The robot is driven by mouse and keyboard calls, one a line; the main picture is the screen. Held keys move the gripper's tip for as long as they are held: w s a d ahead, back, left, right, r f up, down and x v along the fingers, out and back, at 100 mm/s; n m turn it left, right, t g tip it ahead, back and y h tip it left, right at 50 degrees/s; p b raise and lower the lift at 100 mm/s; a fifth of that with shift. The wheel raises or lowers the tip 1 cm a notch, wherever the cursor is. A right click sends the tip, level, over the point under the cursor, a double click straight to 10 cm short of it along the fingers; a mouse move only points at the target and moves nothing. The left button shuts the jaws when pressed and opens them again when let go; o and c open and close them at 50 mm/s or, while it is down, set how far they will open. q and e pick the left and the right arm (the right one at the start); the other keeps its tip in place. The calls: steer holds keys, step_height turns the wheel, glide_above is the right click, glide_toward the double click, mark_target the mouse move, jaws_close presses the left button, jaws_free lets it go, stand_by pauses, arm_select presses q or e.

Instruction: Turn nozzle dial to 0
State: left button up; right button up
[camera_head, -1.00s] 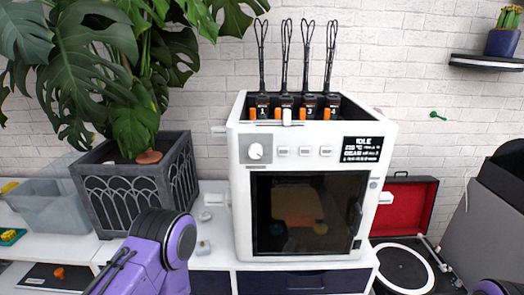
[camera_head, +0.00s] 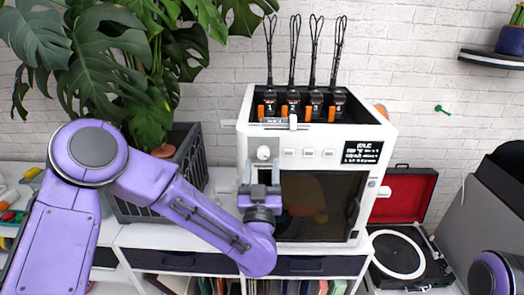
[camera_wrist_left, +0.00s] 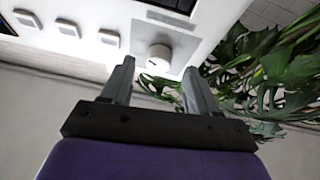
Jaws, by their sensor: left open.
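The white nozzle dial (camera_head: 264,153) sits on a grey plate at the upper left of the printer's front. It also shows in the left wrist view (camera_wrist_left: 159,53), with a small dark mark on its face. The white 3D printer (camera_head: 386,132) stands on the white cabinet. My left gripper (camera_head: 262,172) is just below the dial in the head view, in front of the printer. In the wrist view its two fingers (camera_wrist_left: 158,75) are apart, with the dial beyond and between their tips and nothing held. Of my right arm only a purple part shows at the lower right; its gripper is out of view.
Three square buttons (camera_head: 309,153) and a display (camera_head: 362,152) lie right of the dial. A potted plant (camera_head: 190,150) stands close on the left, its leaves reaching near the printer. A record player (camera_head: 398,255) with a red lid is at the right.

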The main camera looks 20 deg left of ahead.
mark_target(263, 153)
arm_select(q)
steer(key=shift+p+x, duration=0.35)
steer(key=shift+x, duration=0.75)
steer(key=shift+d, duration=0.1)
arm_select(e)
steer(key=shift+r, duration=0.7)
